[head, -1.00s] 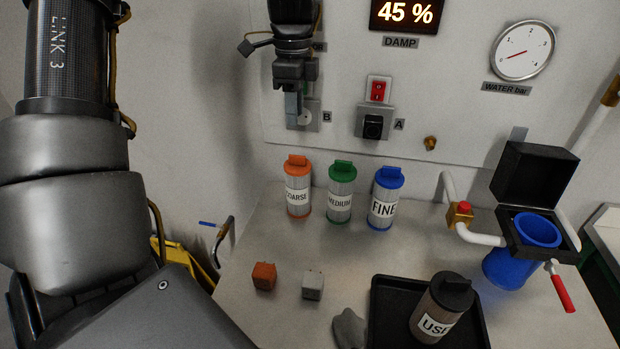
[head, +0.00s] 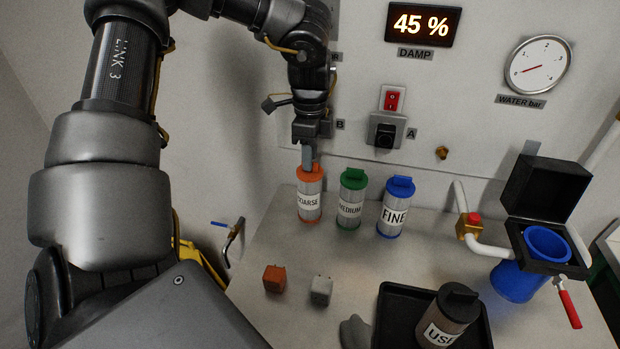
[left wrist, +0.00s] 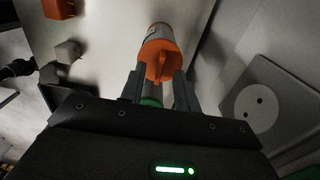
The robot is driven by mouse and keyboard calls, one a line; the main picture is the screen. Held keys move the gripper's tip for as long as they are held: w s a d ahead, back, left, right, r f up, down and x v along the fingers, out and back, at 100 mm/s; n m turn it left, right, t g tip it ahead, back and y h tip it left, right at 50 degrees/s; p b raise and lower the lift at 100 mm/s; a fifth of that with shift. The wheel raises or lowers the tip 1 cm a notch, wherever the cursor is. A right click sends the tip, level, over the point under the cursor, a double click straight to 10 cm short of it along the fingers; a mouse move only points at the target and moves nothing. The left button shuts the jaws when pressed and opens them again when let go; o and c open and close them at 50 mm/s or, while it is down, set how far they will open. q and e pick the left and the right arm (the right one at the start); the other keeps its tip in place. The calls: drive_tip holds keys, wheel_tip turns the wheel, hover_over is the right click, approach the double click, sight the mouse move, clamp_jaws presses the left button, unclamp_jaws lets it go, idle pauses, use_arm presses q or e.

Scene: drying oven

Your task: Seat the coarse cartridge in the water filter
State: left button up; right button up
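The coarse cartridge (head: 310,200), with an orange cap and a white label, stands upright on the bench, leftmost of three cartridges. My left gripper (head: 307,163) is right above its cap. In the left wrist view the open fingers (left wrist: 160,88) point at the orange cap (left wrist: 160,55), with a finger toward each side of its raised tab. Whether they touch the cap cannot be told. The water filter is a blue housing (head: 518,281) at the right, its black lid (head: 545,188) raised and its mouth open. My right gripper is not in view.
The medium (head: 351,205) and fine (head: 394,212) cartridges stand to the right of the coarse one. A used cartridge (head: 446,318) stands in a black tray (head: 398,300) in front. Orange (head: 274,278) and grey (head: 321,289) blocks lie nearby. A red-handled lever (head: 568,305) juts from the filter.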

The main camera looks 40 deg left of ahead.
use_arm(q)
drive_tip(key=shift+f, duration=0.65)
drive_tip(key=c, duration=0.6)
clamp_jaws()
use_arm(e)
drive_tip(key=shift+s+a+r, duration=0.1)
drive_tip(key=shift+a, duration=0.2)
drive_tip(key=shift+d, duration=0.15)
